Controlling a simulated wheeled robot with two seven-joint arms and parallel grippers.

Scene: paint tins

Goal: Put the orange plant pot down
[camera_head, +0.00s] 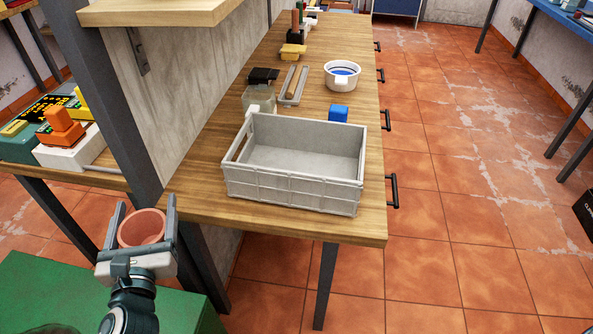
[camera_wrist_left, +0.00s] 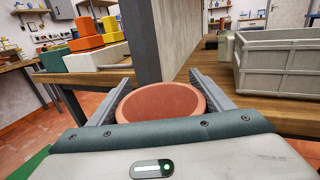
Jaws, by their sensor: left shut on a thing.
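The orange plant pot (camera_head: 142,228) is round and terracotta-coloured, between the fingers of my left gripper (camera_head: 143,217) at the lower left of the head view. In the left wrist view the pot (camera_wrist_left: 160,102) shows as a round rim between the two fingers of the left gripper (camera_wrist_left: 161,95). My left gripper is shut on it. The pot is in the air, to the left of and nearer than the wooden worktop's (camera_head: 200,190) front corner. Its underside is hidden. My right gripper is not in view.
A grey crate (camera_head: 290,190) stands on the worktop near its front edge, with a blue block (camera_head: 338,113) and a white tin (camera_head: 342,76) behind. A dark post (camera_head: 110,95) rises beside the worktop. A green surface (camera_head: 60,295) lies below my left arm. The worktop's front right strip is bare.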

